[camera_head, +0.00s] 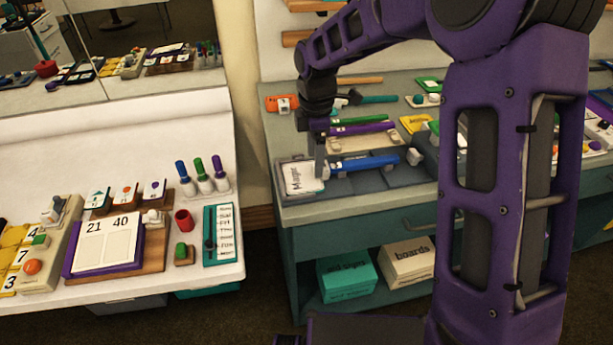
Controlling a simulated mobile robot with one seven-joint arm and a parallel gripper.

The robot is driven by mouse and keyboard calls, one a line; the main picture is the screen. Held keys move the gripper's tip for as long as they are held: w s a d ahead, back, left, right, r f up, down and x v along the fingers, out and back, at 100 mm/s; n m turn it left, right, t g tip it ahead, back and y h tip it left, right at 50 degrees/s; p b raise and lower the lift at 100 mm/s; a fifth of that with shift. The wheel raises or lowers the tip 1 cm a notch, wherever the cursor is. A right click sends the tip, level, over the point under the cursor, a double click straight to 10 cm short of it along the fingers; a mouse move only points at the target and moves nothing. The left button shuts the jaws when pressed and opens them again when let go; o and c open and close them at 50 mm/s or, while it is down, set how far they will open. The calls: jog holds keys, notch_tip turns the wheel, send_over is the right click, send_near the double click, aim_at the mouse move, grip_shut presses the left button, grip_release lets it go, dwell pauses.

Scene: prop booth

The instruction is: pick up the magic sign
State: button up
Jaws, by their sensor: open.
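The magic sign (294,181) is a small white card with the word "Magic" on it. It lies in a grey tray (294,204) at the left front of the teal cabinet's top. My gripper (322,168) points down at the sign's right edge, with its fingers close to the sign. The gripper is open. The fingers hide part of the sign's right side, and I cannot tell whether they touch it.
An orange block (283,103) sits behind. Labelled boxes (407,262) stand on the shelf below. A white counter (180,283) with a calendar board (108,245) and upright markers stands left, across a gap.

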aim_at(306, 173)
notch_tip(306, 173, down, 2)
jog(key=shift+f, duration=0.2)
grip_shut()
jog(key=shift+r, duration=0.1)
